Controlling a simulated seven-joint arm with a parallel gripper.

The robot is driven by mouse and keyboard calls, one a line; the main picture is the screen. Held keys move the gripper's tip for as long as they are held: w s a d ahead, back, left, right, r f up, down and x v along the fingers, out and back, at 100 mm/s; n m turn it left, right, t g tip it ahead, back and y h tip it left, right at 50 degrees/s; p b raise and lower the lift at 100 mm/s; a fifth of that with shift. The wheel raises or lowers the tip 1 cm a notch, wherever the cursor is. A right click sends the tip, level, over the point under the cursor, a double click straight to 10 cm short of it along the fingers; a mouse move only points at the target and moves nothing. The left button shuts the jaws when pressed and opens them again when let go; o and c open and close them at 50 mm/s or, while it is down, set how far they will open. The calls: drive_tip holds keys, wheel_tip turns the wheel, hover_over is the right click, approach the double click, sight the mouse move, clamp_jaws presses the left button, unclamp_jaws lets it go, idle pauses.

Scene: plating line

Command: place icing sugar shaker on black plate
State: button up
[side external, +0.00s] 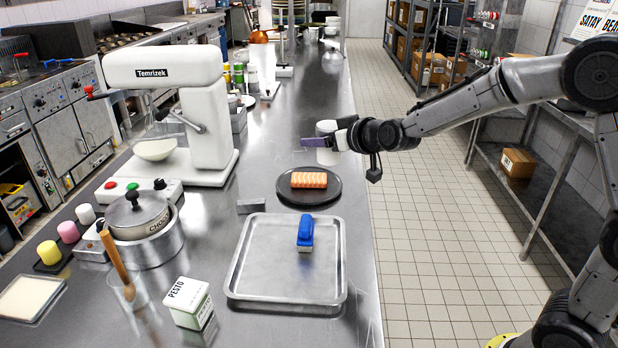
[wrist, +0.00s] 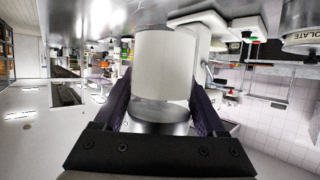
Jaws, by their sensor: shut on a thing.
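The icing sugar shaker, a white cylinder (side external: 327,157), is at the counter's right edge, behind the black plate. In the wrist view the shaker (wrist: 165,62) is large, with a metallic grey end, between the dark purple fingers. My gripper (side external: 316,142) reaches in from the right and is shut on the shaker, its finger crossing in front of it. The shaker looks upright; I cannot tell whether it touches the counter. The black plate (side external: 308,200) is round and lies nearer the side camera, with an orange-and-white salmon piece (side external: 309,180) on it.
A metal tray (side external: 265,297) with a blue-handled brush (side external: 305,233) lies in front of the plate. A small grey block (side external: 251,206) lies left of the plate. A white mixer (side external: 200,110) stands at left. The counter behind the plate is mostly clear.

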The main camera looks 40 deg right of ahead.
drive_tip(key=d, duration=0.4)
drive_tip(key=m+h, duration=0.1)
hover_over(305, 173)
drive_tip(key=f, duration=0.5)
drive_tip(key=s+f, duration=0.1)
drive_tip(key=f, duration=0.2)
drive_tip(key=shift+f, duration=0.1)
drive_tip(key=shift+w+f, duration=0.6)
drive_tip(key=shift+f, duration=1.6)
drive_tip(key=shift+f, duration=0.1)
drive_tip(key=o, duration=1.5)
drive_tip(key=shift+f, duration=0.1)
